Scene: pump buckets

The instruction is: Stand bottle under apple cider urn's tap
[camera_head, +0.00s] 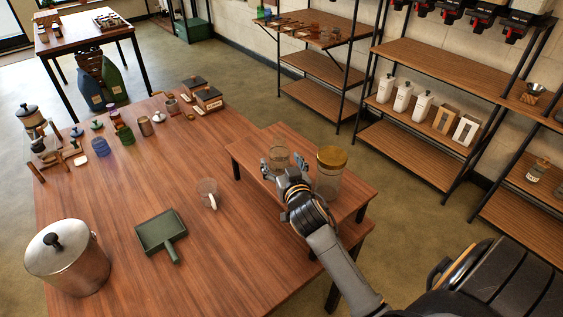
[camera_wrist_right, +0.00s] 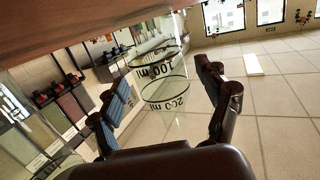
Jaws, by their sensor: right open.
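A clear glass vessel (camera_head: 279,156) stands on the small raised wooden stand (camera_head: 262,184). In the right wrist view the clear glass (camera_wrist_right: 163,72) shows "100 ml" and "200 ml" marks between my fingers. My right gripper (camera_head: 288,168) is open around or just in front of it; whether the fingers touch it I cannot tell. Its two spread fingers also show in the wrist view (camera_wrist_right: 168,95). A larger glass jar with a gold lid (camera_head: 331,158) stands right of the gripper. I cannot make out a tap or tell which thing is the urn. My left gripper is out of view.
A steel pot with a lid (camera_head: 68,262), a green dustpan-like tray (camera_head: 161,233) and a glass mug (camera_head: 208,192) stand on the main table (camera_head: 110,195). Several small jars and boxes crowd its far end. Shelves (camera_head: 410,150) stand behind. The table's middle is mostly clear.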

